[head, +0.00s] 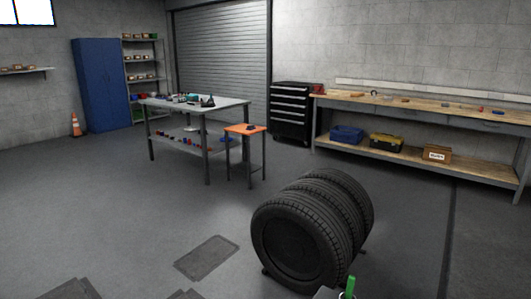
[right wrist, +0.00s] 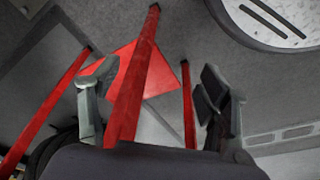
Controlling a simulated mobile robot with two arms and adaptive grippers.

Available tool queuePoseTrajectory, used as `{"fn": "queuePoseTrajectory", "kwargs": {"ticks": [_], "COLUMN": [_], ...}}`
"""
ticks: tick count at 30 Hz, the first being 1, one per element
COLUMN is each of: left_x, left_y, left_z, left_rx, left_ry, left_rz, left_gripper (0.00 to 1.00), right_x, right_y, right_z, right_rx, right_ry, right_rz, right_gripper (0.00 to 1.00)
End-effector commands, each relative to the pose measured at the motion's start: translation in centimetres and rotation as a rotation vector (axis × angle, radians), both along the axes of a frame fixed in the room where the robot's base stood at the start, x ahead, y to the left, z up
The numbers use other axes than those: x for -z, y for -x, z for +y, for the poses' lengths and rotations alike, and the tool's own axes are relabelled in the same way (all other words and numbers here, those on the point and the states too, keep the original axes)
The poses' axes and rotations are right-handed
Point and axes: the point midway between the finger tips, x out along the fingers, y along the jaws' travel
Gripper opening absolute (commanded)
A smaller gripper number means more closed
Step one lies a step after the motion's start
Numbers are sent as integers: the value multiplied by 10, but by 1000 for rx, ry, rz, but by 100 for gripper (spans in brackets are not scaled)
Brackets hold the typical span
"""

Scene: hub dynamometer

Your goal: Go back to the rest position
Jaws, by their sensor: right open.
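My right gripper (right wrist: 155,92) shows in the right wrist view with its two fingers spread apart. A red bar (right wrist: 134,85) crosses the space between the fingers in the picture. I cannot tell how far it is from them, or whether it touches either one. A flat red panel (right wrist: 163,77) lies behind that bar. My left gripper is not in view, and neither gripper shows clearly in the head view.
Tyres (head: 300,240) stand in a row on the floor ahead. A grey work table (head: 225,103) and a small orange-topped stand (head: 245,129) are beyond. A long wooden workbench (head: 420,103) lines the right wall. The left floor is mostly clear. More red bars (right wrist: 187,105) show near my right wrist.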

Motion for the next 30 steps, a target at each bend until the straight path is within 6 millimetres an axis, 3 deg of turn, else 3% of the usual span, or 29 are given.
{"fn": "queuePoseTrajectory", "kwargs": {"ticks": [1,6,12,15,19,30], "left_x": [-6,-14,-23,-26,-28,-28], "left_y": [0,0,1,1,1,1], "left_z": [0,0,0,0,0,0], "left_rx": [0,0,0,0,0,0], "left_ry": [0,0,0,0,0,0], "left_rz": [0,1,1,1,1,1], "left_gripper": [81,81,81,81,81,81], "right_x": [20,79,126,138,146,148], "right_y": [12,57,120,147,168,175], "right_z": [-2,-8,-20,-25,-30,-31], "right_rx": [-2,-11,-20,-23,-27,-28], "right_ry": [3,8,14,16,17,18], "right_rz": [19,56,93,105,114,116], "right_gripper": [70,70,70,70,70,70]}}
